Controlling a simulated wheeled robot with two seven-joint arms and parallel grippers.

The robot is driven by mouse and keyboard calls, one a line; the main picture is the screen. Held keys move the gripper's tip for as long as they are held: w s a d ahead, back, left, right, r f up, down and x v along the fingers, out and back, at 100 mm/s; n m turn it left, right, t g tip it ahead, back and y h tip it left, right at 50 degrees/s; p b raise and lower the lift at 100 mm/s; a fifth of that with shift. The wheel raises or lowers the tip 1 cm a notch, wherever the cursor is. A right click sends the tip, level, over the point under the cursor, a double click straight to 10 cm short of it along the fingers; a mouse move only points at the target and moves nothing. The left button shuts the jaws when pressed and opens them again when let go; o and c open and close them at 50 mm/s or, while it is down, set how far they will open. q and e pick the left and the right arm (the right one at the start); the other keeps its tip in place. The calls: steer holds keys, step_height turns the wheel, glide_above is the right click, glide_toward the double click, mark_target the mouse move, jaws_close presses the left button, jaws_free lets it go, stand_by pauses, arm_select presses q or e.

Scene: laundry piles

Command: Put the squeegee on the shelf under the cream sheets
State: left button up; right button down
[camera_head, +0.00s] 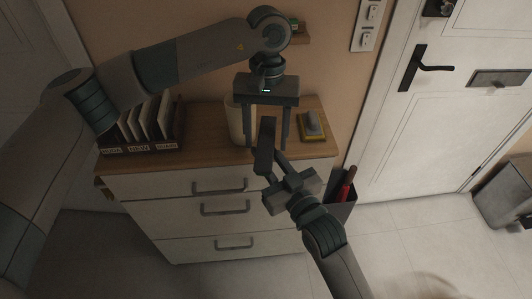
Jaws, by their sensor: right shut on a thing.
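My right gripper (272,165) is in front of the dresser top's front edge, shut on a dark, elongated thing (266,140) that stands up from its jaws. It may be the squeegee, but its shape is partly unclear. My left gripper (268,146) hangs from above with its two fingers apart and pointing down, just behind the dark thing. I cannot tell whether they touch. I cannot make out any cream sheets or a shelf under them in this view.
A wooden-topped dresser (200,116) with drawers carries a file holder (150,135), a cream container (236,122) and a grey-and-yellow item (312,126). A dark bin (341,212) with a red item stands at its right. A small wall shelf (298,40) is behind. The floor in front is clear.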

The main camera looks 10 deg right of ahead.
arm_select(q)
step_height(320, 180, up, 12)
steer(key=w, duration=0.1)
steer(key=shift+w+d, duration=0.2)
steer(key=shift+w, duration=0.2)
stand_by(0.3)
